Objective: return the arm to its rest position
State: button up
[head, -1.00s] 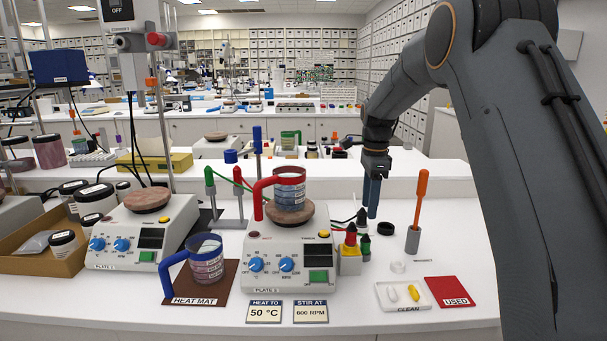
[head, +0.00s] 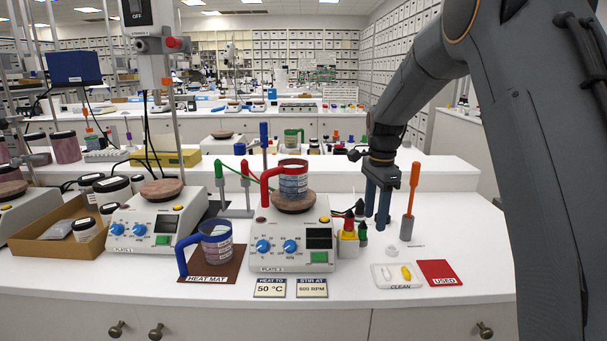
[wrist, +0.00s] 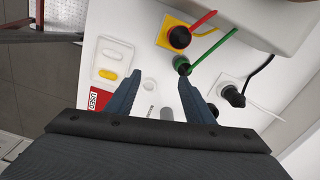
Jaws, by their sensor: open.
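My gripper (head: 378,217) is open and empty. It points down above the right part of the bench, between the red and green connectors and the orange-handled tool (head: 412,190). My dark arm fills the right side of the head view and bends down to the wrist. I cannot tell the exact height of the fingertips above the bench.
Left of my gripper stand Plate 2 (head: 265,262) with a red-handled beaker (head: 293,180), and a blue-handled beaker (head: 216,245) on the heat mat (head: 230,272). The CLEAN tray (head: 386,284) and red USED mat (head: 437,268) lie in front. Bare bench is at right.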

jog(key=s+f+n, duration=0.4)
jog(key=s+n, duration=0.3)
jog(key=s, duration=0.9)
jog(key=s+f+n, duration=0.3)
jog(key=s+n, duration=0.5)
jog(key=s, duration=0.7)
jog(key=shift+s+f+t, duration=0.35)
jog(key=shift+f+t, duration=0.05)
